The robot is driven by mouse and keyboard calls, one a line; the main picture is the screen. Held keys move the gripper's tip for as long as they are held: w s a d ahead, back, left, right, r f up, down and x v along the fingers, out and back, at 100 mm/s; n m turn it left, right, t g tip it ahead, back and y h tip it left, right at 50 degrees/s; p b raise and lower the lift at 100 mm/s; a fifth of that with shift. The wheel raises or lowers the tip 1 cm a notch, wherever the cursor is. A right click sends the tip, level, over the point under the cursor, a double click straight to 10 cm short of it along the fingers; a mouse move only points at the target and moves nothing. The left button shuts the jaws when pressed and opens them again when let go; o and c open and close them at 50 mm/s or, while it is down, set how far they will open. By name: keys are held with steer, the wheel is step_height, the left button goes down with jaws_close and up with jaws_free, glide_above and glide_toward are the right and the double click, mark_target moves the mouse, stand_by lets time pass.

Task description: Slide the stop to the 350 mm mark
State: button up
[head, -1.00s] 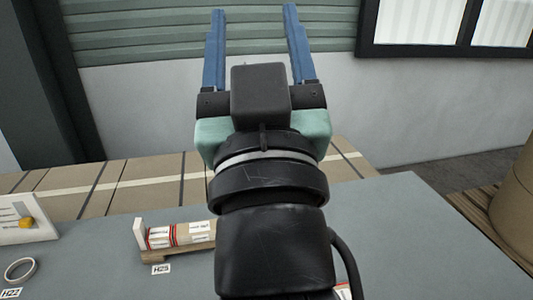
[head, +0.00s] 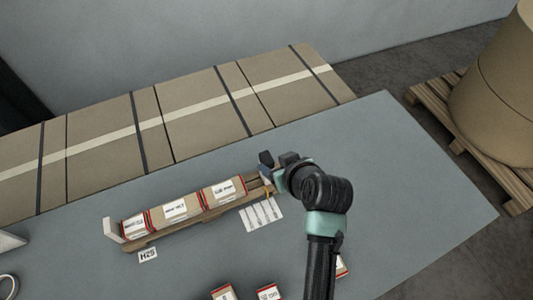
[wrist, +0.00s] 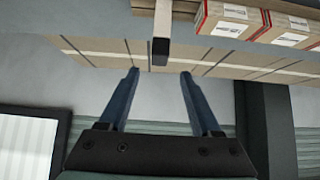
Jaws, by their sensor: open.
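A wooden trough (head: 190,220) lies on the grey table with several white-and-red cartons (head: 182,208) in a row and a white end plate (head: 113,230) at its left end. My gripper (head: 265,166) is at the trough's right end, with blue fingers spread. In the wrist view my gripper (wrist: 160,72) is open and empty. A pale upright bar with a dark end (wrist: 161,35), probably the stop, shows ahead between the fingertips, apart from them. The cartons (wrist: 235,19) are to its right. The stop is not clear in the head view, and I cannot read any millimetre mark.
A white marked sheet (head: 262,214) lies in front of the trough's right end. Taped brown cartons (head: 190,105) line the back. Loose cartons (head: 268,291) lie at the front. The label H23 (head: 148,255) is near the trough. The table's right side is clear.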

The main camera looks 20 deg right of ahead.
mark_target(267, 158)
steer(key=x, duration=0.8)
steer(key=shift+w+p, duration=0.1)
steer(key=shift+p, duration=0.3)
steer(key=shift+c, duration=0.3)
jaws_close()
stand_by(0.6)
